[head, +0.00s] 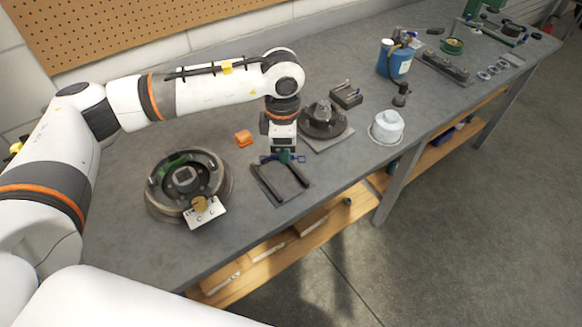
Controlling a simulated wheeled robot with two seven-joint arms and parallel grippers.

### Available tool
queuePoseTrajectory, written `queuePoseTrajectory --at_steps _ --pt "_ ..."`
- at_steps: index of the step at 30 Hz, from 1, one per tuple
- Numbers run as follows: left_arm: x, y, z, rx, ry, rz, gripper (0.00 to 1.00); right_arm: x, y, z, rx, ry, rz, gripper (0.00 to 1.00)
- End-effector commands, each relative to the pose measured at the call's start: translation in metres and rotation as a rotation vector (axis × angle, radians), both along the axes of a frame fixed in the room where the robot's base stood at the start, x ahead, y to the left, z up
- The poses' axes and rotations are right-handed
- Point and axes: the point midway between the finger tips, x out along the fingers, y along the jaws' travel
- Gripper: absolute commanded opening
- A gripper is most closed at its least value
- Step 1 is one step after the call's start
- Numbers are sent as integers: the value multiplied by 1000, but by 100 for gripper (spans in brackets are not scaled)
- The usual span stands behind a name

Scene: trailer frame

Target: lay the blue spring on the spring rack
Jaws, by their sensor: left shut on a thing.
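My left gripper (285,156) points straight down over the workbench and is shut on the blue spring (299,158). The spring's ends stick out on both sides of the fingers, and its middle is hidden by them. The spring rack (264,184) seems to be the dark frame with two rails on the bench. The spring is at the rack's far end, lying across it. I cannot tell whether the spring touches the rack or hangs just above it. My right gripper is not in view.
A brake drum assembly (224,187) stands left of the rack, with a white tag (205,213) at its front. A blue gas bottle (396,65) stands farther back.

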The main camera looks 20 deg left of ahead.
Motion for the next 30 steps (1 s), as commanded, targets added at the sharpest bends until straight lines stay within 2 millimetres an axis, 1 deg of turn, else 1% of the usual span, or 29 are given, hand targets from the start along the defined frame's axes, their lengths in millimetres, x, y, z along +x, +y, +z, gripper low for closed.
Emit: queuePoseTrajectory --at_steps 1,3,6,10,13,20,29,30 --pt "4 -3 -17 -1 4 108 0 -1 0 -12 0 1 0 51" --pt "9 -5 -28 -1 5 259 0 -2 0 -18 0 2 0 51" --pt "14 -8 -40 0 8 429 0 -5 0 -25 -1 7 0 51" --pt "18 -10 -48 2 8 563 0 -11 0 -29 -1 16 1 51" --pt "19 -10 -51 2 9 608 0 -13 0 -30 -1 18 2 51" --pt "19 -10 -63 2 10 615 0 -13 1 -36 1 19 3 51" --pt "19 -10 -92 3 11 613 0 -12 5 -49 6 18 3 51" --pt "19 -10 -97 2 10 613 0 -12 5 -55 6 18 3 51"
